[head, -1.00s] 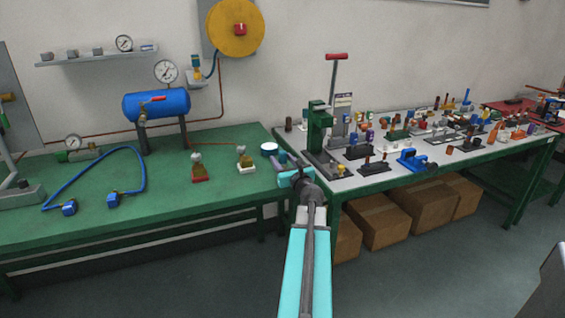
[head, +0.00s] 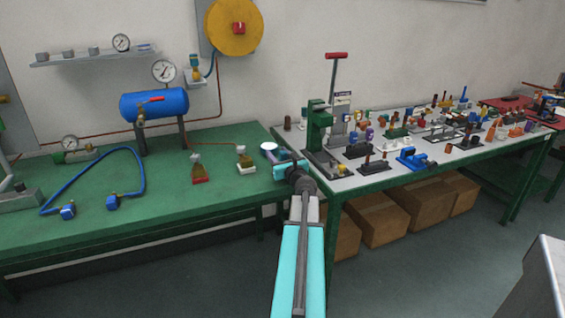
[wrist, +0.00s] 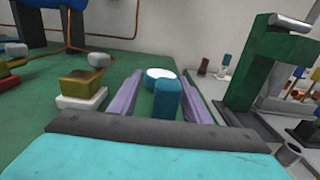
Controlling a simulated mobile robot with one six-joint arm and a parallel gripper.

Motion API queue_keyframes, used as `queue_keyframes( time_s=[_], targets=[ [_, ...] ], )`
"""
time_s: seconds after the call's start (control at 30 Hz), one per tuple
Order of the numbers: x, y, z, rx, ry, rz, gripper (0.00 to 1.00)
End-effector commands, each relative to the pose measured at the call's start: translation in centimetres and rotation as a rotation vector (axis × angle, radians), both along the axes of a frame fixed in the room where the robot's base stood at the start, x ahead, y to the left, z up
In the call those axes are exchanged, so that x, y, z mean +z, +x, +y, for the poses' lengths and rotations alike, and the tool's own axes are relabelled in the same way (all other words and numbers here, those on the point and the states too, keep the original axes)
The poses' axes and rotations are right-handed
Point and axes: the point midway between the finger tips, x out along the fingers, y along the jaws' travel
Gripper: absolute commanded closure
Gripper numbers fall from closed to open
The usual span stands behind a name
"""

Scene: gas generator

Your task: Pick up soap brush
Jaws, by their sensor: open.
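A round blue item with a white top (head: 268,147) stands at the right end of the green table; it also shows in the wrist view (wrist: 160,74). A dark blue upright block (wrist: 167,100) stands in front of it in the wrist view, and I cannot tell whether the two are joined. One of these may be the soap brush; no bristles are clear. My gripper (head: 279,157) is open close to them. In the wrist view its lilac fingers (wrist: 163,95) lie either side of the blue block, with gaps and no visible grip.
Two flask-like pieces, one on a red base (head: 200,180) and one on a white base (head: 245,169), stand left of my gripper. A green press (head: 319,125) stands close on the right, on the crowded grey table (head: 350,184). The green table's front is clear.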

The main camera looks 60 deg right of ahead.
Motion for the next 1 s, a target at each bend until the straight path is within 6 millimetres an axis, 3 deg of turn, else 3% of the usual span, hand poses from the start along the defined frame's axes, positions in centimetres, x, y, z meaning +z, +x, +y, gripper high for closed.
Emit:
queue_keyframes(
  time_s=[0.37, 0.6, 0.63, 1.0],
  targets=[
    [-0.01, -0.81, -0.67, -0.011, 0.0, 0.0, 0.58],
    [-0.01, -0.88, -0.72, -0.012, 0.0, 0.0, 0.98],
    [-0.01, -0.89, -0.73, -0.012, 0.0, 0.0, 1.0],
    [0.3, -0.91, -0.75, -0.013, -0.001, 0.001, 1.0]
  ],
)
